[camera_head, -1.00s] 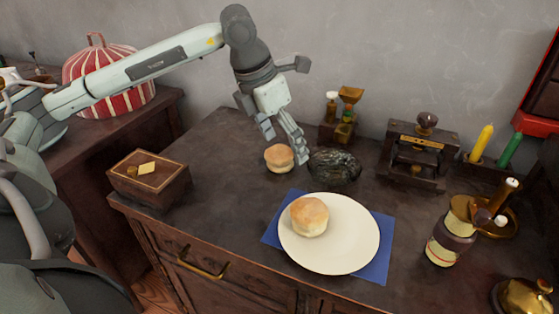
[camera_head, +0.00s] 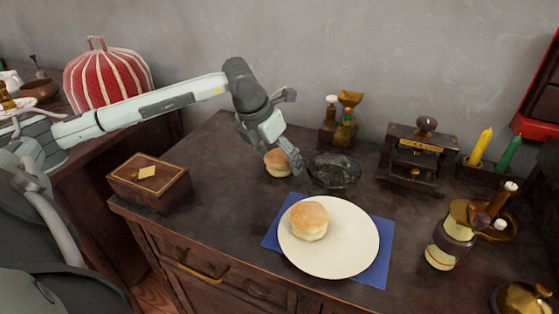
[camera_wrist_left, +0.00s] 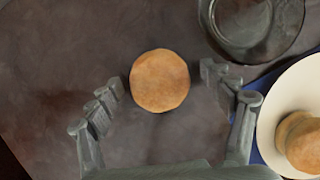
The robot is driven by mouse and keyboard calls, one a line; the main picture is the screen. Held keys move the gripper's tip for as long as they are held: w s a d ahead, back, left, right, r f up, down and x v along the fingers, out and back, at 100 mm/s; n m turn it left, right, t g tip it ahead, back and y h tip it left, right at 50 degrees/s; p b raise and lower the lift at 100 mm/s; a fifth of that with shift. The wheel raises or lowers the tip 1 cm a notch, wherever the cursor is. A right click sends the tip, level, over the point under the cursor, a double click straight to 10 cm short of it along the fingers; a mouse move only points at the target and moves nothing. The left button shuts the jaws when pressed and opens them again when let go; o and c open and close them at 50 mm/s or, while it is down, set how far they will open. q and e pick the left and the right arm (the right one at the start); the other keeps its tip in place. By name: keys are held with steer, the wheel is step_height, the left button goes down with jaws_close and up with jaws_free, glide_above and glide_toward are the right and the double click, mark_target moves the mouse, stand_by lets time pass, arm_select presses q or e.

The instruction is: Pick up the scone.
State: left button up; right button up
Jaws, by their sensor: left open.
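A round, golden-brown scone (camera_head: 277,164) sits on the dark cabinet top, partly hidden by my left gripper in the head view. In the left wrist view this scone (camera_wrist_left: 160,80) lies just ahead of and between the open fingertips. My left gripper (camera_head: 282,158) is low over the cabinet top, open and empty; its two fingers also show in the left wrist view (camera_wrist_left: 166,88). A second scone (camera_head: 309,220) rests on a white plate (camera_head: 345,255) and shows at the right edge of the wrist view (camera_wrist_left: 302,142). My right gripper is out of view.
A dark glass bowl (camera_head: 334,174) stands close to the right of the nearer-to-gripper scone. A blue napkin (camera_head: 378,268) lies under the plate. A wooden box (camera_head: 150,182) stands at left, and a small ornament stand (camera_head: 341,133) at the back. A bottle (camera_head: 447,243) is at right.

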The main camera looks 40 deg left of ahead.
arm_select(q)
steer(key=c, duration=1.3)
steer(key=shift+o, duration=0.2)
steer(key=shift+r, duration=0.1)
